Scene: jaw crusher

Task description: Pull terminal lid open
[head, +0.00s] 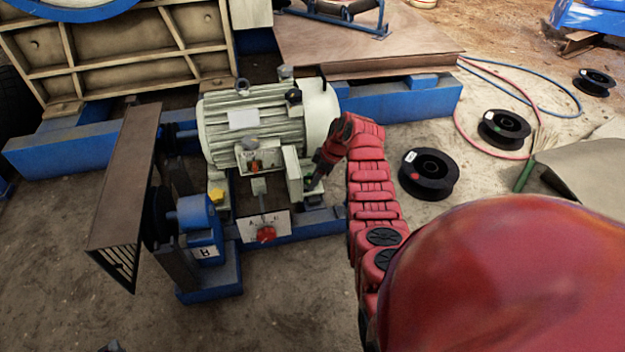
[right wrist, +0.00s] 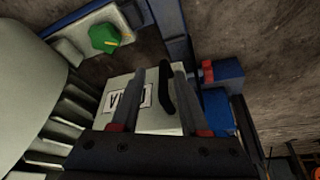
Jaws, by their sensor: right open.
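The terminal lid (right wrist: 152,122) is a pale plate with a lettered label and a black handle (right wrist: 167,90) in the right wrist view. In the head view the pale terminal box (head: 292,170) is on the near right side of the ribbed motor (head: 250,120). My right gripper (head: 314,178) is at the box's right side, partly hidden by its own red arm. In the right wrist view its two fingers (right wrist: 158,74) are apart, with the handle showing between them. I cannot tell whether either finger touches it. My left gripper does not show clearly.
A panel with a red knob (head: 265,233) is below the motor. A brown guard (head: 125,190) stands at left and a blue frame (head: 400,100) runs behind. Black spools (head: 428,174) and hoses lie on the floor at right.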

